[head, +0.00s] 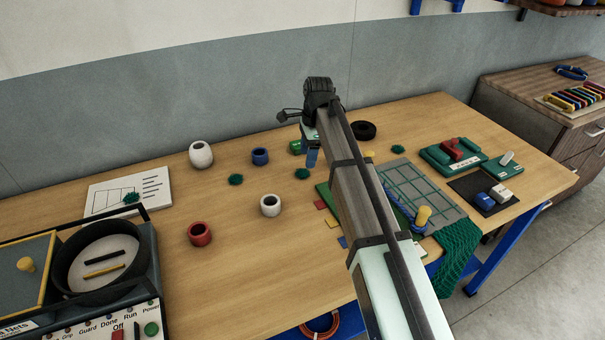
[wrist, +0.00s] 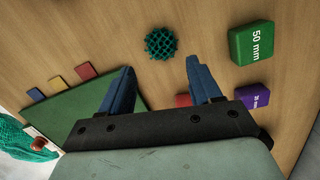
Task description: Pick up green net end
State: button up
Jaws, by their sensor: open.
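Small dark green net clumps lie on the wooden table. One clump (head: 302,174) is just below my gripper (head: 312,157) in the head view. A round green net clump (wrist: 160,43) shows in the wrist view, ahead of and between my open, empty blue fingers (wrist: 160,66), and not touched by them. Other green clumps lie to the left (head: 235,179), on the white card (head: 97,207) and to the right near the grey mat (head: 398,149). A larger green net (head: 457,255) hangs over the front table edge; it also shows in the wrist view (wrist: 18,137).
Near the fingers are a green 50 mm block (wrist: 252,43) and a purple block (wrist: 253,97). White (head: 270,206), red (head: 199,234) and blue (head: 260,156) pots stand to the left. A green board (wrist: 85,120) with coloured tabs lies beside my gripper.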

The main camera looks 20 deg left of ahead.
aim_at(303, 171)
jog(key=shift+s+a+f, duration=0.1)
jog(key=shift+a+f, duration=0.1)
jog(key=shift+f, duration=0.7)
jog(key=shift+s+a+f, duration=0.1)
jog(key=shift+a+f, duration=0.15)
jog(key=shift+f, duration=0.7)
jog(key=shift+s+a+f, duration=0.1)
jog(key=shift+a+f, duration=0.1)
jog(key=shift+f, duration=0.7)
jog(key=shift+c, duration=0.4)
jog(key=c, duration=1)
jog(key=shift+r, duration=0.15)
